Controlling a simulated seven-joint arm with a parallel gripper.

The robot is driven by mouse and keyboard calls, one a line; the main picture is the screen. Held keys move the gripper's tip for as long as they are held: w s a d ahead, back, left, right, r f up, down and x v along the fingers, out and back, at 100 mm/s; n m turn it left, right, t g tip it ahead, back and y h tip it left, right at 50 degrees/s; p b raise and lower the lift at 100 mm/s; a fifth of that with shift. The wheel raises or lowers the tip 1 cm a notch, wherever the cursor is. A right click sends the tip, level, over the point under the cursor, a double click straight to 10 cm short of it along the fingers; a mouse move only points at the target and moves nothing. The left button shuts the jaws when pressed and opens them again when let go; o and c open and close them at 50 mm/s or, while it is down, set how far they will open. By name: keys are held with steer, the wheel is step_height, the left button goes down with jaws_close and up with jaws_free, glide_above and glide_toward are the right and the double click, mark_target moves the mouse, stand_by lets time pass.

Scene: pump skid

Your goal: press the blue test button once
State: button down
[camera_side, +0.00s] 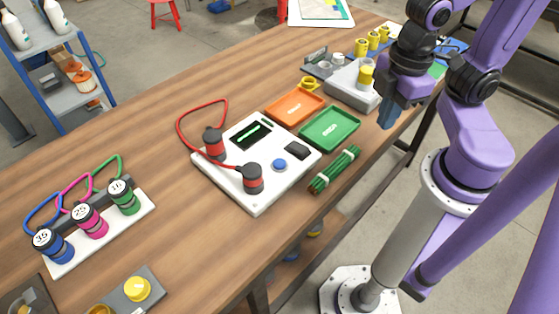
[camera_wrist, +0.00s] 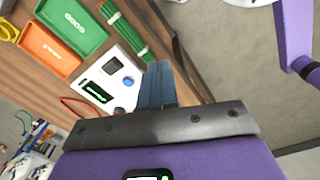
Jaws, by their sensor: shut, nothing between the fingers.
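The blue test button (camera_side: 280,165) is a round blue cap on the white test unit (camera_side: 258,203), near its right side. It also shows in the wrist view as a blue button (camera_wrist: 128,81), just left of my fingertips. My gripper (camera_side: 387,122) is shut and empty, with its blue-grey fingers together and pointing down. In the side view it is to the right of the green tray, well apart from the button. In the wrist view the shut fingers (camera_wrist: 157,68) partly cover the unit's near edge.
An orange tray (camera_side: 295,107) and a green tray (camera_side: 330,128) lie behind the unit, and green sticks (camera_side: 335,170) lie to its right. Two red-and-black plugs with a red cord stand on the unit. A grey box (camera_side: 353,85) with a yellow knob stands near my gripper.

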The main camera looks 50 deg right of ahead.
steer(key=w+d+f+n+t+h, duration=0.2)
steer(key=w+n+t, duration=0.2)
steer(key=w+n, duration=0.35)
steer(key=n+t+y, duration=0.4)
steer(key=n+t, duration=0.1)
steer(key=n, duration=2.2)
glide_above(282, 165)
step_height(282, 165, down, 7)
steer(key=shift+f, duration=0.15)
steer(key=shift+f, duration=0.15)
steer(key=shift+f, duration=4.25)
steer(key=shift+f, duration=0.45)
